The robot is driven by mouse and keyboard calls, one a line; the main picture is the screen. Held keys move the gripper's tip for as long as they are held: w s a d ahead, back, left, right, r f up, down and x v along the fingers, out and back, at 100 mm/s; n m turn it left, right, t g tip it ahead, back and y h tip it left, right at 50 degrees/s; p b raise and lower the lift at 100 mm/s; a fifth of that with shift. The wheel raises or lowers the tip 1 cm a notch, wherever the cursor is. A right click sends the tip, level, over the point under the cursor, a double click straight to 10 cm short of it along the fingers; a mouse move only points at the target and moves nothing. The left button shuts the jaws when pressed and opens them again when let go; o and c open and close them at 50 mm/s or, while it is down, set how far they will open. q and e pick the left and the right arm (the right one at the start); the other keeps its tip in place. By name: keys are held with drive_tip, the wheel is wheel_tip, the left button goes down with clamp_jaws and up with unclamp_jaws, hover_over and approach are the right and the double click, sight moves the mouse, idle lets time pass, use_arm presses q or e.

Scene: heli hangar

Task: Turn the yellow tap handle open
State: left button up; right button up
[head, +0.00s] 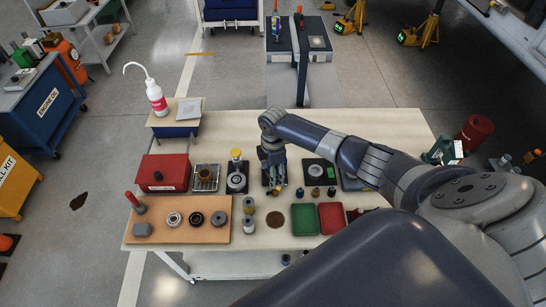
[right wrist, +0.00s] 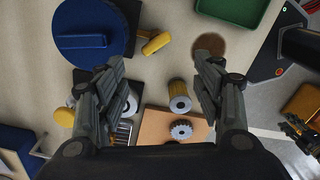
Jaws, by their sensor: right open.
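The yellow handle (right wrist: 155,44) shows in the right wrist view as a short bar beside a large round blue part (right wrist: 92,28). In the head view my gripper and wrist mostly hide this spot. My right gripper (head: 271,172) points down over the middle of the bench. In the right wrist view its two fingers (right wrist: 152,88) are spread with nothing between them. The handle lies beyond the fingertips, and I see no contact. A dark jointed part at the right edge of the right wrist view looks like my left gripper (right wrist: 304,130); its jaws are unclear.
A gauge unit with a yellow knob (head: 236,154) stands just left of my right gripper. A red box (head: 164,173), a brown board (head: 178,232) with round parts, a green tray (head: 304,220) and a red tray (head: 331,218) crowd the bench. The far right bench top is clearer.

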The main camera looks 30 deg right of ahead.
drive_tip(key=shift+r+p, duration=0.4)
drive_tip(key=shift+r, duration=1.95)
wheel_tip(320, 180, up, 12)
drive_tip(key=shift+w+d, duration=0.1)
drive_tip(key=shift+d, duration=0.05)
